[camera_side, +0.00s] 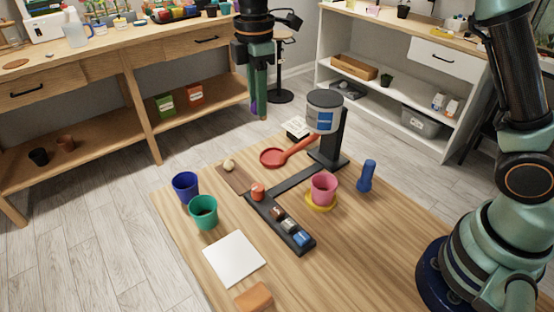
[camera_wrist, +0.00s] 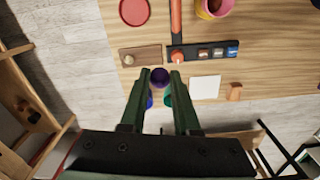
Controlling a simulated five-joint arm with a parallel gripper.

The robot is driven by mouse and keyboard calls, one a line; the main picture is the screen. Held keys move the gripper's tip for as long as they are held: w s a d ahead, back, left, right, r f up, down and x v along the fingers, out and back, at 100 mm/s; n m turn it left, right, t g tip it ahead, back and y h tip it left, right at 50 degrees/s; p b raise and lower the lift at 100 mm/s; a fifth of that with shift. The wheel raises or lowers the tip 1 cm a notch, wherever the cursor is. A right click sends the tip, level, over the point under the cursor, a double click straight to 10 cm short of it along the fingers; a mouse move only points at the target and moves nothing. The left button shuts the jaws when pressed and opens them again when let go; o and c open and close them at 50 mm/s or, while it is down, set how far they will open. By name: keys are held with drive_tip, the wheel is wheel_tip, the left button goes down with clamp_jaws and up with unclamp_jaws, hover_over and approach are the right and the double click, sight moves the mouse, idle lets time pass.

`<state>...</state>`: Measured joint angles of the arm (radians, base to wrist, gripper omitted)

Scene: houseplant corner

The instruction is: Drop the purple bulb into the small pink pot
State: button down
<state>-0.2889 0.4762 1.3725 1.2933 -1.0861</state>
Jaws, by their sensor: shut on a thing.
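My gripper (camera_side: 259,115) is shut on the purple bulb (camera_side: 253,108) and holds it high in the air, beyond the far left edge of the table in the side view. The fingers hide most of the bulb there. In the wrist view the purple bulb (camera_wrist: 160,77) shows between the fingertips (camera_wrist: 160,72). The small pink pot (camera_side: 324,185) stands upright on a yellow saucer (camera_side: 320,208), right of the middle of the table and well away from my gripper. In the wrist view the pink pot (camera_wrist: 214,6) is cut off by the top edge.
A blue pot (camera_side: 185,187) and a green pot (camera_side: 203,211) stand at the table's left. A black rack (camera_side: 268,211) holds several small items. A tall stand with a grey tin (camera_side: 324,112) and a blue bottle (camera_side: 366,176) flank the pink pot.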

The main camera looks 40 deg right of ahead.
drive_tip(key=s+d+f, duration=0.4)
drive_tip(key=s+d, duration=0.6)
drive_tip(key=s, duration=0.3)
drive_tip(key=shift+f, duration=2.8)
drive_tip(key=c, duration=0.6)
unclamp_jaws()
drive_tip(key=shift+o, duration=0.2)
drive_tip(key=shift+r, duration=0.1)
wheel_tip(320, 180, up, 12)
drive_tip(key=shift+s, duration=0.1)
